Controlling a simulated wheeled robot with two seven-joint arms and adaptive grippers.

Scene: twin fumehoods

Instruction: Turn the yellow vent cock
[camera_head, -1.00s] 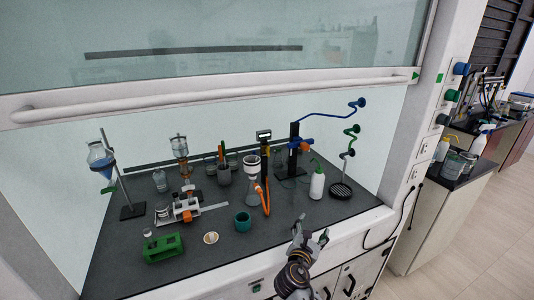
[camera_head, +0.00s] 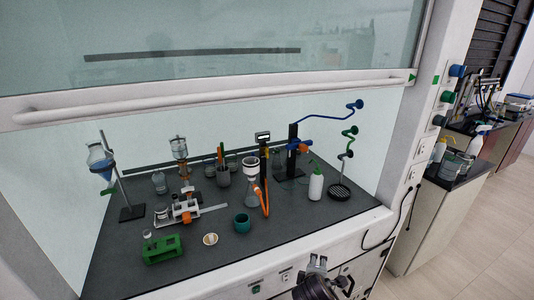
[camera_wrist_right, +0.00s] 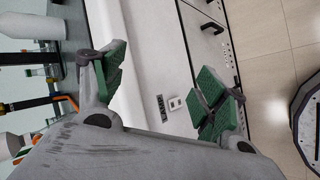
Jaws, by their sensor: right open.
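I cannot make out a yellow vent cock in either view. A blue knob (camera_head: 457,71) and green knobs (camera_head: 448,97) sit on the hood's right post. My right gripper (camera_head: 330,271) is low in front of the hood, below the bench's front edge, at the front panel. In the right wrist view its green-padded fingers (camera_wrist_right: 160,82) are spread apart with nothing between them; the pale front panel shows behind. It is apart from the knobs. My left gripper is out of view.
The dark bench holds a flask with an orange hose (camera_head: 252,190), a teal cup (camera_head: 242,222), a green rack (camera_head: 163,249), a white bottle (camera_head: 315,186) and stands. The raised sash handle (camera_head: 210,97) crosses above.

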